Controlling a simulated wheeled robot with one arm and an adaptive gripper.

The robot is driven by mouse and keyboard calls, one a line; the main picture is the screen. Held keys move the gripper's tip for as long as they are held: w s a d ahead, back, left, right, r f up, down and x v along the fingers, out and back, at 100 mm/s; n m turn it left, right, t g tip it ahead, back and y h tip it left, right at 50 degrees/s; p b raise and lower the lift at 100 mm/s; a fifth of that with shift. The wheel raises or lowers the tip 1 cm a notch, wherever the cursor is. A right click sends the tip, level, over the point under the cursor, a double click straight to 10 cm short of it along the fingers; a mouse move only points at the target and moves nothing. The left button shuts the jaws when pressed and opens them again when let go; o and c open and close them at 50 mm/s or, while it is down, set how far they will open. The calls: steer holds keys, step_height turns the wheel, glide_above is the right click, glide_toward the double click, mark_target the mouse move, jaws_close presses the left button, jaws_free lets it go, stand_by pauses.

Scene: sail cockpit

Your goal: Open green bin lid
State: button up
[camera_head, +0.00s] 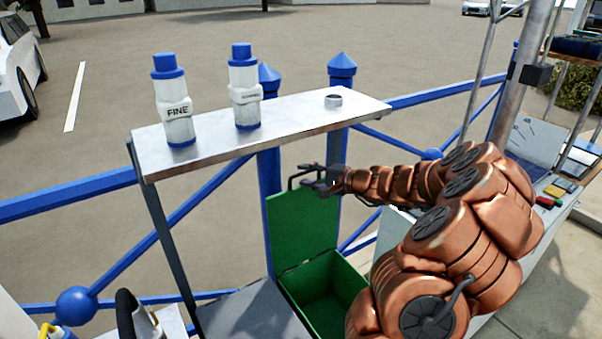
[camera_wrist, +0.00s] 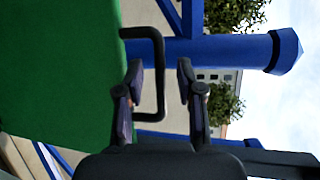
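The green bin (camera_head: 318,304) stands low in the middle of the head view, its inside visible. Its green lid (camera_head: 302,225) is raised, standing roughly upright at the bin's back edge. The lid also fills the left of the wrist view (camera_wrist: 55,70). A black handle (camera_wrist: 158,70) sticks out from the lid's edge. My gripper (camera_wrist: 160,75) is open, with one finger on each side of the handle's outer bar and gaps showing. In the head view my gripper (camera_head: 316,180) is at the lid's top edge, where handle and fingers are hard to separate.
A metal shelf (camera_head: 290,117) above the bin holds two white bottles with blue caps (camera_head: 175,105) (camera_head: 244,90) and a small metal ring (camera_head: 333,101). Blue railings (camera_head: 70,195) and posts stand close around. A grey surface (camera_head: 255,312) lies left of the bin.

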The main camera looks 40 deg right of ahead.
steer(key=shift+x, duration=1.25)
jaws_close()
